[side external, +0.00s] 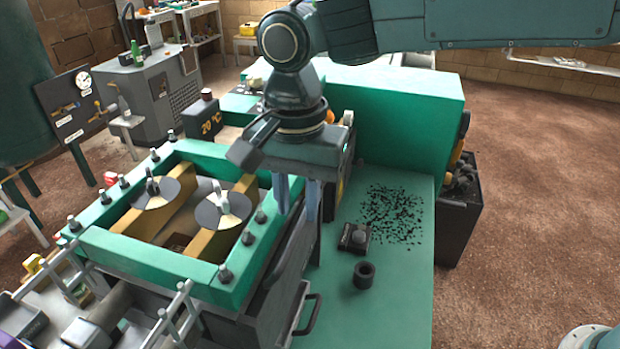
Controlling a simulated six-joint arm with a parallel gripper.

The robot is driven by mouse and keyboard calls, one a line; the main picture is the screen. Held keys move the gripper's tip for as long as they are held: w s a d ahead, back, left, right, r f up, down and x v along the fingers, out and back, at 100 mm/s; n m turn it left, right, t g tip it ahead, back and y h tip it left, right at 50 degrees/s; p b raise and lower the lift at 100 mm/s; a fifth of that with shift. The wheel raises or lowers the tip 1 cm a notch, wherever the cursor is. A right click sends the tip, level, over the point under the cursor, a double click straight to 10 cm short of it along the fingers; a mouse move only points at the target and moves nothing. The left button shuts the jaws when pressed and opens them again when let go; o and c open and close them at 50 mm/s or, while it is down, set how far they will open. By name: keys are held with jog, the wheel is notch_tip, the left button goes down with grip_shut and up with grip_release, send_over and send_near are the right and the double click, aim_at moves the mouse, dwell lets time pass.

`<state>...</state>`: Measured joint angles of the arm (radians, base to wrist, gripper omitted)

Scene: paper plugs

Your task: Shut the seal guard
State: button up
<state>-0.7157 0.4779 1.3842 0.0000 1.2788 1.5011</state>
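My gripper (297,203) points down at the right edge of a green-framed machine. Its two bluish fingers are apart, and I see nothing held between them. The green frame (190,279) is bolted and open at the top, with yellow bars and two round discs inside. I cannot tell for sure which part is the seal guard. A dark front with a bar handle (312,312) is on the machine's right side, below and near my gripper. My gripper hides part of the frame's right edge, and I cannot tell whether it touches anything.
A green table (400,290) lies to the right. It bears a short dark ring (364,275), a small dark block with a knob (354,238) and scattered black bits (392,215). A big green box (400,110) stands behind. Grey rails (178,312) cross at the front left.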

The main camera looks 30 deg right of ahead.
aim_at(298, 227)
jog(key=shift+f, duration=0.25)
jog(key=shift+f, duration=1.75)
grip_shut()
jog(key=shift+r, duration=0.55)
grip_release()
